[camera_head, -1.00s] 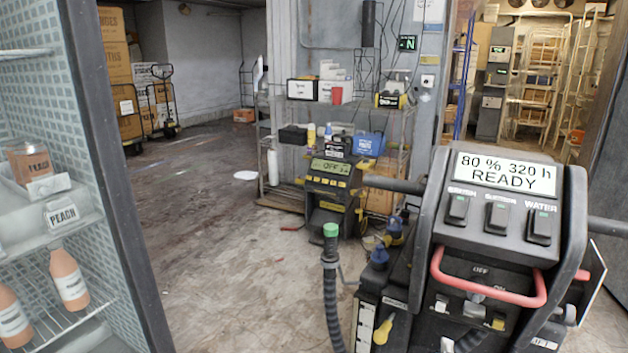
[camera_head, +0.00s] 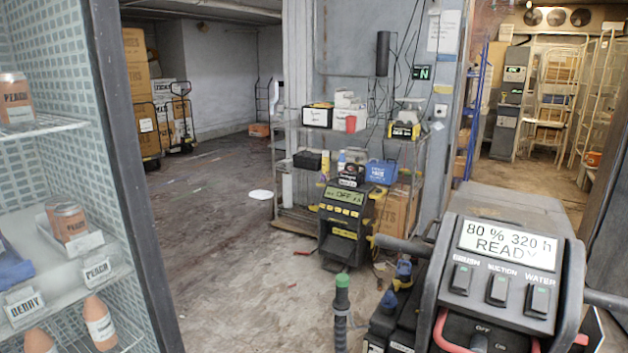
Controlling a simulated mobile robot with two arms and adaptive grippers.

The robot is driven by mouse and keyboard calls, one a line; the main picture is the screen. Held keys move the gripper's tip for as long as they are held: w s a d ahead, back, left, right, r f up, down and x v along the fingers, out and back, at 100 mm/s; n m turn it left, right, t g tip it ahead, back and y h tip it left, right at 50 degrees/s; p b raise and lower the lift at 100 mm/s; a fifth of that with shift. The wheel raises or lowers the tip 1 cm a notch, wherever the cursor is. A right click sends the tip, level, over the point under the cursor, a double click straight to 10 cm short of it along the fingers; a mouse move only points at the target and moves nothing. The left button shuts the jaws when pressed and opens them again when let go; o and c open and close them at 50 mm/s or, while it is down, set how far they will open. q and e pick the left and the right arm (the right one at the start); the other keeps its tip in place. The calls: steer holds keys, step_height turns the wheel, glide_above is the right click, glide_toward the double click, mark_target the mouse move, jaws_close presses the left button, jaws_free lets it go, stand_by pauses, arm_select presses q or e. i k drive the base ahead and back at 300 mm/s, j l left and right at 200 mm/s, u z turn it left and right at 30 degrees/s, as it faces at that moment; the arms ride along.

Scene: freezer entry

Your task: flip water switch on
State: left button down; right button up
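The water switch (camera_head: 539,299) is the rightmost of three dark rocker switches on the floor machine's sloped panel, under the label WATER. The suction switch (camera_head: 498,290) is in the middle and the brush switch (camera_head: 461,280) is on the left. The display (camera_head: 508,244) above them reads "80 % 320 h READY". The rocker's exact position is too small to tell. Neither of my grippers is in view.
A second machine (camera_head: 345,220) with a display reading OFF and a wire shelf (camera_head: 290,150) stand behind.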

mark_target(539, 304)
steer(key=z, duration=1.25)
